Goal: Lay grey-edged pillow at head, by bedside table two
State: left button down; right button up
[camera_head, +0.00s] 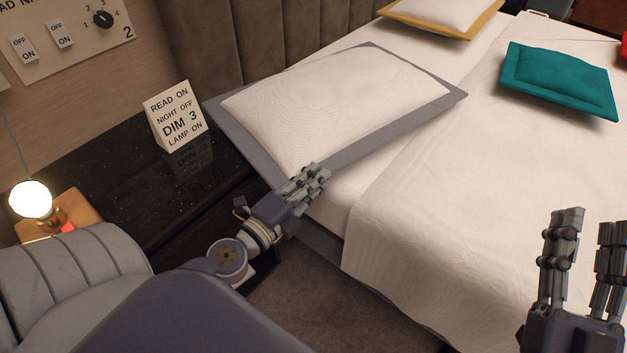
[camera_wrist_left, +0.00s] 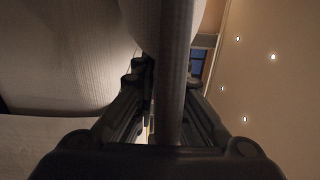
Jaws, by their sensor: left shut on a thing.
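The grey-edged pillow (camera_head: 340,100), white with a flat grey border, lies at the head of the bed (camera_head: 420,185), next to the padded headboard. Its left corner reaches toward the black bedside table (camera_head: 140,195); whether they touch I cannot tell. My left gripper (camera_head: 312,180) is shut on the pillow's near grey edge. In the left wrist view the grey edge (camera_wrist_left: 172,75) runs between the fingers. My right gripper (camera_head: 585,260) is at the lower right above the bed, fingers apart and empty.
A yellow-edged pillow (camera_head: 440,14) lies farther along the head, and a teal pillow (camera_head: 560,78) lies on the bed cover. A folded sign (camera_head: 174,116) and a lit lamp (camera_head: 31,200) stand on the bedside table side. The wall panel (camera_head: 65,38) is marked 2.

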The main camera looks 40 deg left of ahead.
pick_arm(q)
jog(key=shift+r, duration=0.15)
jog(key=c, duration=1.7)
grip_release()
jog(key=shift+o, duration=0.2)
